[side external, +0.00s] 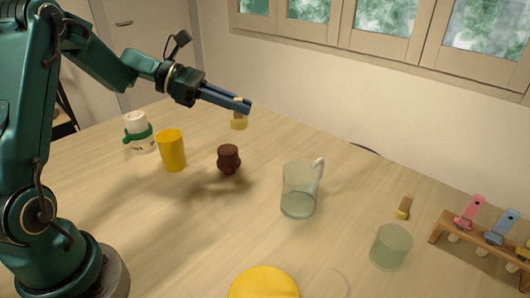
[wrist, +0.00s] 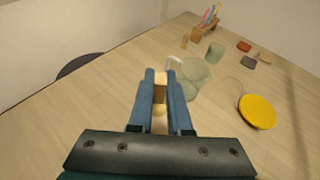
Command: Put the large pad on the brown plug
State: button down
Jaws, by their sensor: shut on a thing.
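My gripper (side external: 245,104) is shut on a pad with a wooden handle (side external: 239,122), whose yellowish end hangs below the fingers. In the wrist view the handle (wrist: 160,66) shows between the fingertips (wrist: 161,76), and part of the yellowish end (wrist: 159,110) shows lower down. The brown plug (side external: 229,158) stands upright on the table, a dark rounded piece with a flat top. In the side view the held pad is above it and slightly to the right, apart from it. The plug is not visible in the wrist view.
A yellow cylinder (side external: 172,150) and a white cup with a green band (side external: 139,133) stand left of the plug. A glass jug (side external: 299,188) stands to the right. Farther off are a smaller wooden-handled piece (side external: 404,207), a green glass (side external: 391,246), a tool rack (side external: 480,238) and a yellow plate (side external: 263,283).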

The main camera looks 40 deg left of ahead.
jog(key=n+y, duration=0.1)
send_over(227, 149)
notch_tip(227, 149, down, 4)
jog(key=shift+r+t, duration=0.1)
jog(key=shift+t, duration=0.3)
jog(key=shift+f, duration=1.95)
jog(key=c, duration=0.9)
grip_release()
jog(key=shift+f, duration=0.1)
jog(key=shift+o, duration=0.2)
